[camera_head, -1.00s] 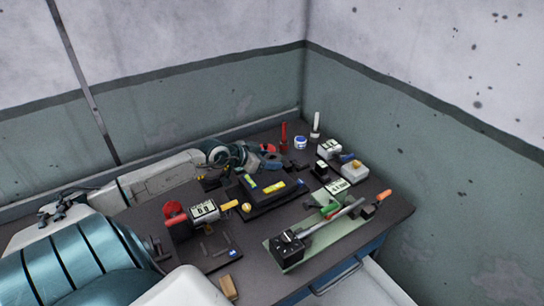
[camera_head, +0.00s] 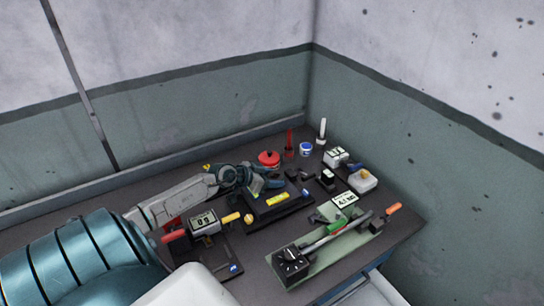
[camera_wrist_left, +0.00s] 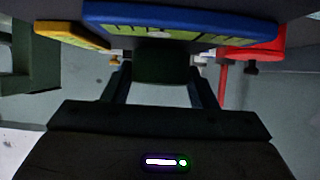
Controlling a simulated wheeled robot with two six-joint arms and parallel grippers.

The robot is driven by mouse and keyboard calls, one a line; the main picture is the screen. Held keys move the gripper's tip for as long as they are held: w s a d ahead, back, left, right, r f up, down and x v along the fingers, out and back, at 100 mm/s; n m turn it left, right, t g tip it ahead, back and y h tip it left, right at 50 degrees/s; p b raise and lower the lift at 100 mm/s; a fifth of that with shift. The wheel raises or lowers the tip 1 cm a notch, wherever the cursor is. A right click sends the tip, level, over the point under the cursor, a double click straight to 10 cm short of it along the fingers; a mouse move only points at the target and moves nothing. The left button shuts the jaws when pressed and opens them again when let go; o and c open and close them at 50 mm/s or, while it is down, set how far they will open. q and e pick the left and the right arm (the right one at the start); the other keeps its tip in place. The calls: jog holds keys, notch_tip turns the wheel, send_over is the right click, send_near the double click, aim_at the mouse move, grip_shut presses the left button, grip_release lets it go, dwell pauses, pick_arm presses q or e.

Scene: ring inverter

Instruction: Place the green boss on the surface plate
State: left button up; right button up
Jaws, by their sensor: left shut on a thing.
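My left gripper (camera_head: 266,182) is above the back left part of the dark surface plate (camera_head: 293,206), which carries a yellow label. In the left wrist view the gripper (camera_wrist_left: 160,88) is shut on a dark green block, the green boss (camera_wrist_left: 160,67). The boss is hidden or too small to make out in the head view. Whether it touches the plate cannot be told. My right gripper is not in view.
A red round-topped thing (camera_head: 269,157) stands just behind the gripper. A meter (camera_head: 204,221) stands at front left. A green base (camera_head: 350,245) with a black block and a rod lies at front right. A white-and-blue jar (camera_head: 305,149) stands at the back.

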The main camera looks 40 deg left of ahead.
pick_arm(q)
jog(key=shift+f, duration=0.1)
jog(key=o, duration=1.4)
jog(key=shift+f, duration=0.15)
jog(key=p+v, duration=0.3)
jog(key=p, duration=0.1)
jog(key=p+v, duration=0.3)
jog(key=v, duration=0.1)
jog(key=shift+d+r+p, duration=0.1)
jog(key=shift+r+p, duration=0.25)
jog(key=v, duration=0.3)
jog(key=shift+s+f, duration=0.15)
jog(key=shift+f, duration=0.1)
jog(key=shift+v, duration=0.9)
jog(key=shift+r, duration=0.1)
